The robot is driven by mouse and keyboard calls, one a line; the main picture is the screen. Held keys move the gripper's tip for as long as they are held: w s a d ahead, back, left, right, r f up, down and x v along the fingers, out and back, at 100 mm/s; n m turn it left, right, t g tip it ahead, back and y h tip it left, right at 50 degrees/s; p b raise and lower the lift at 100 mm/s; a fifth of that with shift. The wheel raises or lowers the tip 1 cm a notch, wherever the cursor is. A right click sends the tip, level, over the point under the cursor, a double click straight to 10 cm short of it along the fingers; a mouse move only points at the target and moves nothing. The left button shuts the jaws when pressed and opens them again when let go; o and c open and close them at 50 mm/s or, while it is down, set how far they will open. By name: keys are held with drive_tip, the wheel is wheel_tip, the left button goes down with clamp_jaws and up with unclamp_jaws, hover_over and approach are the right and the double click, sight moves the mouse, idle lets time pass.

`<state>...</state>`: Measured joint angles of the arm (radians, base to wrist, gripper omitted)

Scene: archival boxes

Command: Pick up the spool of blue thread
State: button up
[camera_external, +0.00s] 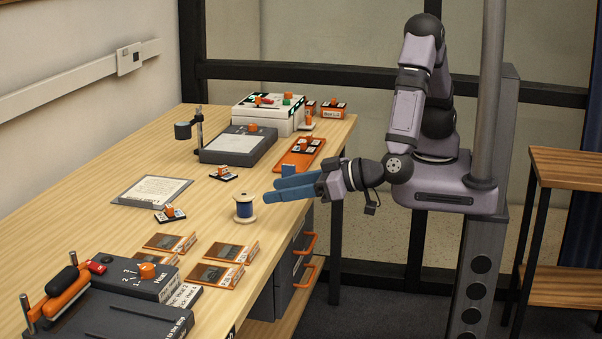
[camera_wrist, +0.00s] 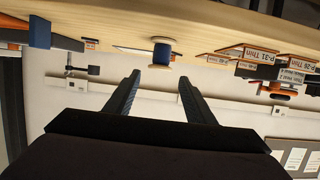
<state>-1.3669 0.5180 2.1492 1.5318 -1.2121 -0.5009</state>
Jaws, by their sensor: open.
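The spool of blue thread (camera_external: 244,210) stands upright near the right edge of the wooden table, blue thread between pale flanges. It also shows in the wrist view (camera_wrist: 161,53), upside down, just beyond and between my fingertips. My gripper (camera_external: 270,191) is open and empty, reaching in from the right with its blue fingers close to the spool. In the wrist view my gripper (camera_wrist: 159,80) shows two dark fingers spread apart, with nothing between them. Whether a fingertip touches the spool I cannot tell.
Several orange-edged slide boxes (camera_external: 220,275) lie in front of the spool. A framed sheet (camera_external: 152,191) lies to its left. A grey box (camera_external: 238,145) and an orange tray (camera_external: 301,153) stand behind. A dark device (camera_external: 130,275) fills the near left.

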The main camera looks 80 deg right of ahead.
sight(253, 217)
wheel_tip(253, 217, down, 2)
drive_tip(key=shift+f, duration=0.1)
drive_tip(key=shift+p+x, duration=0.4)
drive_tip(key=shift+x, duration=3.25)
drive_tip(key=c, duration=1.1)
